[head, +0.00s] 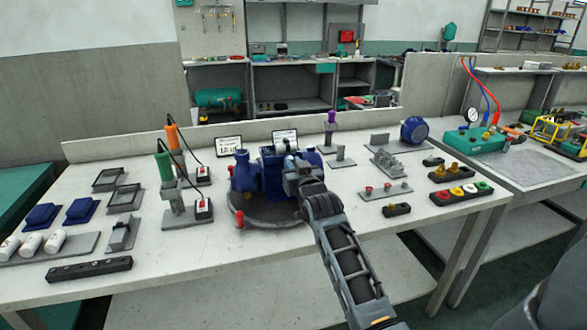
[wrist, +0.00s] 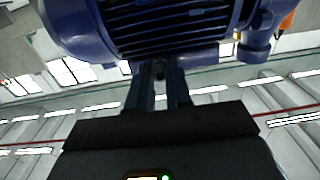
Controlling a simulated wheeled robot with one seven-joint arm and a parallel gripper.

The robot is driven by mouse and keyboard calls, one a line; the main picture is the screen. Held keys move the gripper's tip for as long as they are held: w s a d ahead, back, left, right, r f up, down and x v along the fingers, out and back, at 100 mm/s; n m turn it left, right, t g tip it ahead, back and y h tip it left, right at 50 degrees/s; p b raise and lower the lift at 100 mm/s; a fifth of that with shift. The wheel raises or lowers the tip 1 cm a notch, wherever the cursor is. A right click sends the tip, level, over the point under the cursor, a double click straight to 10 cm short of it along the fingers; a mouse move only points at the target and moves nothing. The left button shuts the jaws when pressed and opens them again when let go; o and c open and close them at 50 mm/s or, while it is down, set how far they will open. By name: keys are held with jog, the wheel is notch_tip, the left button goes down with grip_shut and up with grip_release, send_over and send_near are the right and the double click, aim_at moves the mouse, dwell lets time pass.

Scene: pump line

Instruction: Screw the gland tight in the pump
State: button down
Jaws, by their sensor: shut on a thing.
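The blue pump (head: 243,174) stands on a dark round plate (head: 262,212) in the middle of the bench. My gripper (head: 291,165) is at the pump's near right side, with my arm reaching in from the front right. In the wrist view, the ribbed blue pump body (wrist: 165,28) fills the top, and the two fingers of my gripper (wrist: 159,72) point up at its underside. They are shut on the gland, of which only a small dark bit shows between the tips. The thread and how deep the gland sits are hidden.
A green-handled tool (head: 163,165) and an orange-handled tool (head: 172,138) stand in holders on the left. A fixture with red caps (head: 386,190) and a dark block (head: 396,210) lie to the right.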

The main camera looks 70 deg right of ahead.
jog(key=shift+m, duration=0.9)
jog(key=c, duration=1.5)
grip_release()
jog(key=shift+m+b, duration=0.4)
jog(key=o, duration=0.4)
jog(key=shift+n+p, duration=0.9)
jog(key=shift+n, duration=0.9)
